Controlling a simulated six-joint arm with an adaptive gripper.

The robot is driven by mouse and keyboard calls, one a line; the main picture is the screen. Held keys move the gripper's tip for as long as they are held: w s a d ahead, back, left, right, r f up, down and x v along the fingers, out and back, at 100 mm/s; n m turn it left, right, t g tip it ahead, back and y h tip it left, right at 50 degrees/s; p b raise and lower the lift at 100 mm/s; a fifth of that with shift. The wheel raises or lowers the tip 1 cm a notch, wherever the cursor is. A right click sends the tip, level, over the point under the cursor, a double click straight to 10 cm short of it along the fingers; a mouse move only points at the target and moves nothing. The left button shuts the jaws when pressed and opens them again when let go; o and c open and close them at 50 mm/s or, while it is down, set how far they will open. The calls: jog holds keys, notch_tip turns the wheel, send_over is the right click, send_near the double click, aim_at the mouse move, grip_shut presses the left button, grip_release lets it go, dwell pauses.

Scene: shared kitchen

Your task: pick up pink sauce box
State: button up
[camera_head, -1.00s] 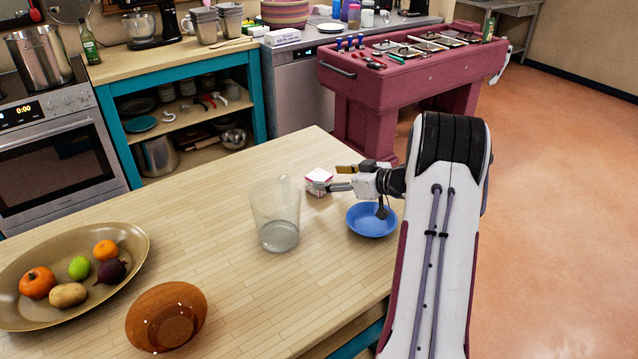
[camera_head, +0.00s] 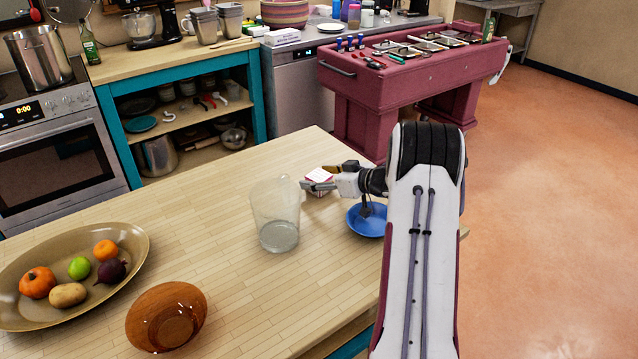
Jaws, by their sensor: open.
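The small pink and white sauce box (camera_head: 319,176) sits on the wooden table near its far right corner. My gripper (camera_head: 316,178) is at the box, with its fingers pointing left and one on each side of it in the picture. The fingers are open and partly cover the box. I cannot tell whether they touch it. The box appears to rest on the table.
A clear glass container (camera_head: 275,215) stands close to the left of my gripper. A blue bowl (camera_head: 366,221) lies beneath my wrist. A brown bowl (camera_head: 166,317) and an oval fruit platter (camera_head: 130,240) occupy the left of the table (camera_head: 215,215).

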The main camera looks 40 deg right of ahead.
aim_at(319, 175)
jog(key=c, duration=1.3)
jog(key=shift+r, duration=5)
